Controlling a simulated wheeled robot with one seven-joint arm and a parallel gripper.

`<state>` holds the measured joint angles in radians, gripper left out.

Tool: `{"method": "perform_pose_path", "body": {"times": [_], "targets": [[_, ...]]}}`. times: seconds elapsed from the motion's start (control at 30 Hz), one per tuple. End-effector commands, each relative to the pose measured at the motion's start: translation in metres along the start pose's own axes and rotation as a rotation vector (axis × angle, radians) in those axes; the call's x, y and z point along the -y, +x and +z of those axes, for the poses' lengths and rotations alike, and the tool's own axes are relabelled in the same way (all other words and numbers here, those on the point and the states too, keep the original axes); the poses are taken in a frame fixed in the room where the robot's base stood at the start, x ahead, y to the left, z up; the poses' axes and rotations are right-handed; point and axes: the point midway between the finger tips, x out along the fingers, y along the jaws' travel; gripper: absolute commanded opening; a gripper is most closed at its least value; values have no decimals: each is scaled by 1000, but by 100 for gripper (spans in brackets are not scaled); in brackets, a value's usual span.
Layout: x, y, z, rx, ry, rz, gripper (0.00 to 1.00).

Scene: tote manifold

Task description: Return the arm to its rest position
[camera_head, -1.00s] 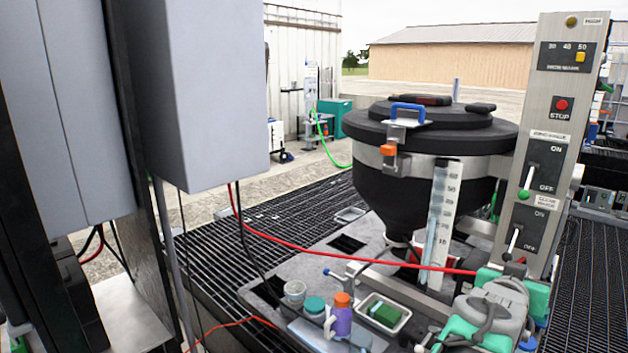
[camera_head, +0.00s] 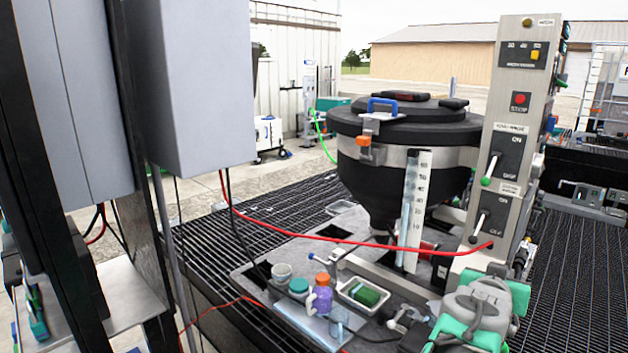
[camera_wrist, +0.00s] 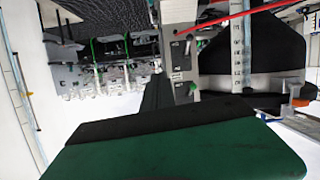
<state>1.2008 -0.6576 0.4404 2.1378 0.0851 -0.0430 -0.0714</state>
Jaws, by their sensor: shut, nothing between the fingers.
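My arm (camera_head: 478,308), grey with teal-green parts, is folded low at the bottom right of the head view, in front of the switch panel's foot. My gripper (camera_wrist: 165,130) fills the lower part of the wrist view as a broad green and black shape. It is shut and holds nothing. Its fingertips cannot be made out in the head view. The wrist view is upside down, with the black hopper at its upper right.
The black lidded hopper (camera_head: 408,135) and upright switch panel (camera_head: 505,140) stand close behind my arm. A red hose (camera_head: 330,238) crosses in front. Grey cabinets (camera_head: 195,80) are near left.

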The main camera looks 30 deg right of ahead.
Motion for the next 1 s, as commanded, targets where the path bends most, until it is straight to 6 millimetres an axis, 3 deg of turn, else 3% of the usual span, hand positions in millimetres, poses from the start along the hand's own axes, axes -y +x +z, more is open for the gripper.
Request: {"method": "perform_pose_path", "body": {"times": [0.27,0.43,0.53,0.63,0.7,0.8,0.9,1.0], "targets": [[70,-12,28,102,-43,-143,0],[132,-34,61,207,-100,-278,0],[177,-59,88,293,-158,-381,0],[228,-102,129,408,-256,-516,0],[260,-145,163,502,-351,-620,0],[286,-209,211,631,-510,-749,0],[292,-270,253,742,-681,-851,0],[282,-318,285,827,-843,-918,0]]}}
